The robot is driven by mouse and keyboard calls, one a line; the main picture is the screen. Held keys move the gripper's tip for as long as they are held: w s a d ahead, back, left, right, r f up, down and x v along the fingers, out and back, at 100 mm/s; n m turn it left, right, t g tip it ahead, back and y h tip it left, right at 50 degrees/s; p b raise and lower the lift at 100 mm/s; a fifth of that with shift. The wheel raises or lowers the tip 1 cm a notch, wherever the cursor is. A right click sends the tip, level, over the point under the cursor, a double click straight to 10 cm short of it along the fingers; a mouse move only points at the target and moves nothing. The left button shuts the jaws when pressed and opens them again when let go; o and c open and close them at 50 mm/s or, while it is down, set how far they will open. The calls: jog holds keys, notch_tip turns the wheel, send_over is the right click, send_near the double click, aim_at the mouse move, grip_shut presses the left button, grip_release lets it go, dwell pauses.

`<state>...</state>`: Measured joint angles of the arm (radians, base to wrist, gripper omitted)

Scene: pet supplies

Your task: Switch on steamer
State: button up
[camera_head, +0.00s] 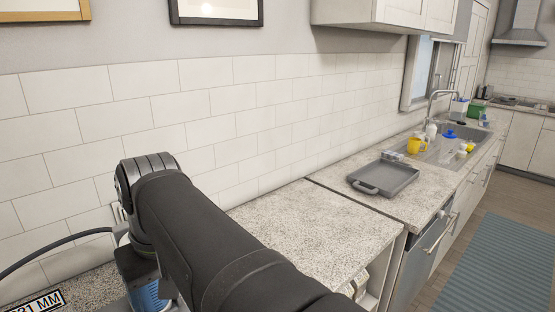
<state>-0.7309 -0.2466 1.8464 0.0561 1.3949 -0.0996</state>
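I cannot make out a steamer for certain in the head camera view. A blue, partly clear object (150,295) shows at the bottom left, under my arm; most of it is hidden or cut off, and I cannot tell what it is. My dark arm reaches from the bottom middle up to the left and bends down close to that object. My gripper is not visible, so neither its opening nor any contact shows.
A black cable (62,241) curves in from the left near the tiled wall. The speckled counter (310,222) right of my arm is bare. Farther right are a grey tray (383,178), a sink (447,150) with a yellow cup (414,145), and a tall faucet (437,98).

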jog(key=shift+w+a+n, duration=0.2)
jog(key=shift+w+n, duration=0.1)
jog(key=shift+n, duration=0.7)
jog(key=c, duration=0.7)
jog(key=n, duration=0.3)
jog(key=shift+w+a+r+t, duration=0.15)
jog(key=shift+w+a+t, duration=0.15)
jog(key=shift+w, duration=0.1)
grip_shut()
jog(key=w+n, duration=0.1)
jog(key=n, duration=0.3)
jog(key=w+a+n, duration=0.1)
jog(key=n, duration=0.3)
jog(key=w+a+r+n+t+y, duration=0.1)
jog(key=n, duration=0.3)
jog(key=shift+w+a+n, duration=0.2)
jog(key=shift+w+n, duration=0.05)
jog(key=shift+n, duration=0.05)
